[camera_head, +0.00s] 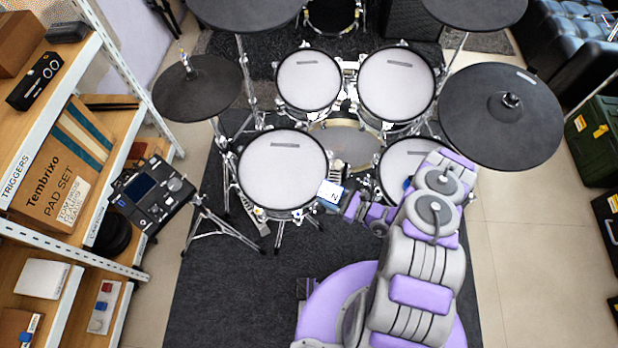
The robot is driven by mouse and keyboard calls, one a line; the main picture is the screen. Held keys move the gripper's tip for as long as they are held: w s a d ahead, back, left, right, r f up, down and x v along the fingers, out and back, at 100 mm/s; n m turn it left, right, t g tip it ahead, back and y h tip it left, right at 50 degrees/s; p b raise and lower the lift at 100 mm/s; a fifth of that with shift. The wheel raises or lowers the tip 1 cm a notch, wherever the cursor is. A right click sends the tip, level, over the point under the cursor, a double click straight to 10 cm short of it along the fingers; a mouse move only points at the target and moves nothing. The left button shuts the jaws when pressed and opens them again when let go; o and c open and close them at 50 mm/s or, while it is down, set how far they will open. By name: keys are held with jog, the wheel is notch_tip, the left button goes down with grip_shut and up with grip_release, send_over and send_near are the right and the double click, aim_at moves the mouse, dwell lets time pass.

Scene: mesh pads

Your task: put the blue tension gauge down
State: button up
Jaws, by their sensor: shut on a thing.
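The blue tension gauge (330,195) is a small blue block with a pale face and a dark mark. It is at the tip of my gripper (344,203), which is shut on it. My gripper reaches left from my purple and grey arm. In this view the gauge appears beside the lower right rim of the front left drum pad (283,168). I cannot tell whether it touches the rim or how high it is above the floor mat (240,290).
More mesh pads (397,84) and dark cymbal pads (500,115) stand around. A drum module (152,192) on a stand is at left, near a wooden shelf (60,185) with boxes. The front mat is mostly clear. Cases (595,140) line the right edge.

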jog(key=w+a+f+b, duration=0.1)
jog(key=w+a, duration=0.1)
jog(key=w, duration=0.2)
jog(key=w+a+f+b, duration=0.1)
jog(key=w+a, duration=0.2)
jog(key=w, duration=0.1)
jog(key=w+a+f+b, duration=0.1)
jog(key=w+a+f, duration=0.1)
jog(key=w, duration=0.2)
jog(key=shift+a+b, duration=0.25)
jog(key=shift+b, duration=0.15)
jog(key=shift+f+b, duration=0.5)
jog(key=shift+f, duration=0.9)
jog(key=shift+f, duration=0.5)
jog(key=o, duration=1.5)
jog(key=shift+s, duration=0.1)
